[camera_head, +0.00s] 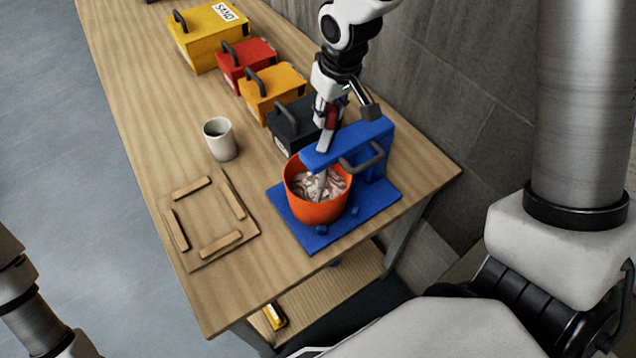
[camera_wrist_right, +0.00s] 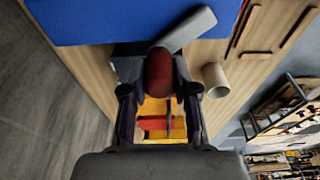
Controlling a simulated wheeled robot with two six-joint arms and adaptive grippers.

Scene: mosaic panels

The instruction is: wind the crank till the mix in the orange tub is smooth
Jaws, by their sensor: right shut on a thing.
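The orange tub (camera_head: 318,210) sits on the blue mixer stand (camera_head: 345,143), under its blue arm, near the table's right end. The mix (camera_head: 318,184) in it is streaked pale and dark brown. The grey crank bar (camera_head: 325,139) lies over the blue arm and also shows in the right wrist view (camera_wrist_right: 187,29). My right gripper (camera_head: 332,106) is above the mixer, shut on the crank's red knob (camera_wrist_right: 158,72), which shows between its fingers in the right wrist view. My left gripper is out of view; only part of my left arm shows at lower left.
A yellow sand box (camera_head: 207,40), a red box (camera_head: 246,60), an orange-yellow box (camera_head: 271,93) and a dark box (camera_head: 291,125) line the table behind the mixer. A white cup (camera_head: 220,139) and a wooden frame (camera_head: 207,218) are left of it. A wall runs along the right.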

